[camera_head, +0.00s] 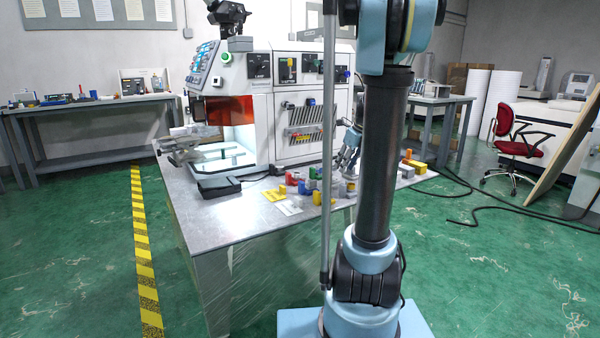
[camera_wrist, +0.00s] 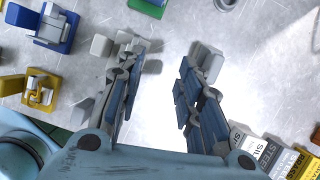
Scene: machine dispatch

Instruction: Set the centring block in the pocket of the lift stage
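My gripper (camera_wrist: 158,75) is open over the metal table top, with bare table showing between its fingers; it also shows in the head view (camera_head: 349,150), partly hidden by my arm. A light grey block (camera_wrist: 208,60) lies just beyond the right fingertip. A smaller pale block (camera_wrist: 101,45) lies left of the left fingertip. I cannot tell which piece is the centring block. I cannot make out the lift stage or its pocket for certain.
The machine (camera_head: 262,100) with a lit opening stands on the table (camera_head: 215,215). A black box (camera_head: 218,187) lies before it. Several coloured parts sit on the table's right side. The table's front left is clear.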

